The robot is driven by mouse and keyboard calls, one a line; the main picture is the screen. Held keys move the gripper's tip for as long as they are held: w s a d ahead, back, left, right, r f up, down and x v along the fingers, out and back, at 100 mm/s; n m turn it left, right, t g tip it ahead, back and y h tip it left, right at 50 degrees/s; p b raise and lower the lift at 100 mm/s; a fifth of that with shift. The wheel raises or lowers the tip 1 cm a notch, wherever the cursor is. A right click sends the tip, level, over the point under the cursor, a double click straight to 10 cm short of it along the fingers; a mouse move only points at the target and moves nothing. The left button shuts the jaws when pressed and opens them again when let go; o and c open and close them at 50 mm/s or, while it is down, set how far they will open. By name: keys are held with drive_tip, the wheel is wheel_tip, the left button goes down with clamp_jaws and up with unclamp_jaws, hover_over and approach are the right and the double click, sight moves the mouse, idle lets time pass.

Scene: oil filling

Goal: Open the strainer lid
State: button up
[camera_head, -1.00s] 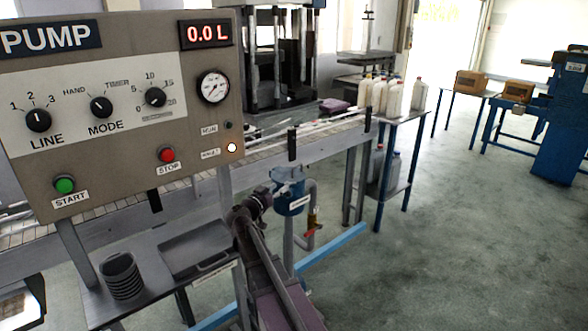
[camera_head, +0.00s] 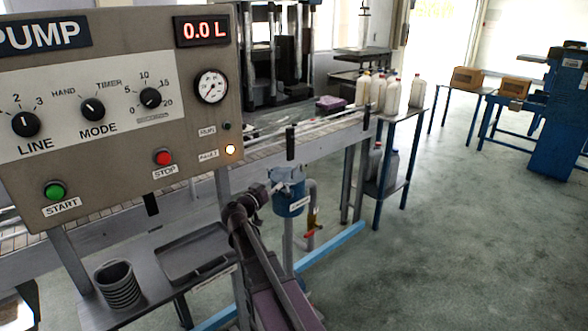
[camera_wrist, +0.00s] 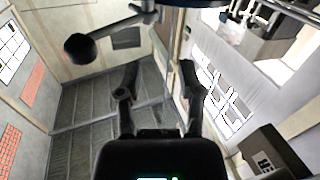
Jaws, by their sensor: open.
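The strainer is a blue cylinder (camera_head: 291,199) with a white label, standing below the conveyor at the middle of the head view. Its lid (camera_head: 287,174) is on top and looks closed, but it is small and partly hidden. My gripper (camera_head: 268,192) is just left of the strainer, near its upper part; contact cannot be told there. In the wrist view my gripper (camera_wrist: 158,88) is open, with nothing between its fingers. A dark round edge (camera_wrist: 190,3) at the top of that view may be the strainer. A black ball knob (camera_wrist: 80,47) on a rod is at upper left.
The pump panel (camera_head: 120,130) stands close at left, reading 0.0 L. A pipe with a red-handled valve (camera_head: 310,233) is right of the strainer. Floor at right is clear.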

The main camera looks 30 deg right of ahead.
sight(295, 168)
drive_tip(key=shift+w, duration=0.1)
drive_tip(key=shift+x, duration=6.85)
clamp_jaws()
